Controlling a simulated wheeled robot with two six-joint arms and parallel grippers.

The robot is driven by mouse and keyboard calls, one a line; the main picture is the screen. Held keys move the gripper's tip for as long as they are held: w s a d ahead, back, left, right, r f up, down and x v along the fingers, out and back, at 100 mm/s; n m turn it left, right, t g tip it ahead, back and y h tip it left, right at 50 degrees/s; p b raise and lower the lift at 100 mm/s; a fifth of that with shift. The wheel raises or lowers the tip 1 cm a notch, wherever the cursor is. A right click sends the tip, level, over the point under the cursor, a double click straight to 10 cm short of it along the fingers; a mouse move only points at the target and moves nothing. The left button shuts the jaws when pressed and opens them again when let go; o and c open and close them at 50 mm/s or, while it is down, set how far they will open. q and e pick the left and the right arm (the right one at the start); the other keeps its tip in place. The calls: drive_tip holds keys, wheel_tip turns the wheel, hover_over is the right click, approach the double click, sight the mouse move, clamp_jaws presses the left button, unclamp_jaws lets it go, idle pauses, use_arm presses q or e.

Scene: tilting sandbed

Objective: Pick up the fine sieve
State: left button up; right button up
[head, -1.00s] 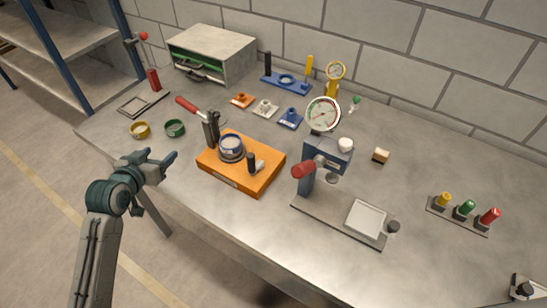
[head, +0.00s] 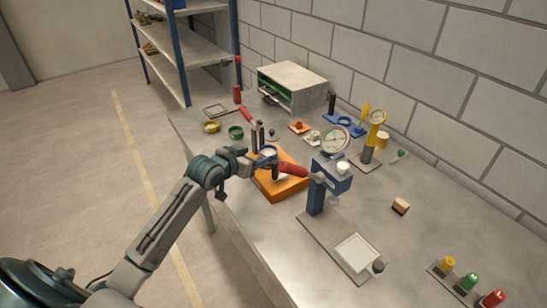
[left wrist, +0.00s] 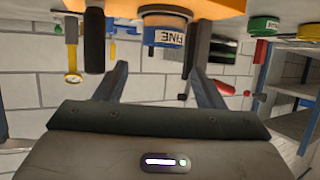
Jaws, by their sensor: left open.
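In the left wrist view, which looks upside down, the sieve (left wrist: 165,31) shows a white label reading FINE. My left gripper (head: 250,160) is beside the orange base, at the sieve's left in the head view. In the left wrist view its two fingers (left wrist: 160,82) are spread apart with nothing between them, and the sieve lies beyond them, roughly centred. In the head view the gripper partly hides the base. My right gripper is not in view.
Black posts (head: 257,133) stand on the orange base close to the sieve. Yellow (head: 212,127) and green (head: 236,132) rings lie behind left.

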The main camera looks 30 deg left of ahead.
sight(273, 150)
use_arm(q)
drive_tip(key=x, duration=0.4)
drive_tip(key=shift+a+p, duration=0.1)
drive_tip(key=shift+p, duration=0.2)
drive_tip(key=shift+w+f+p, duration=0.15)
drive_tip(key=shift+w+p, duration=0.15)
drive_tip(key=p+x, duration=0.1)
drive_tip(key=x, duration=0.3)
drive_tip(key=shift+f+p, duration=0.35)
drive_tip(key=shift+p, duration=0.05)
drive_tip(key=shift+w+f, duration=0.15)
drive_tip(key=shift+w, duration=0.1)
drive_tip(key=c, duration=0.7)
drive_tip(key=shift+c, duration=0.2)
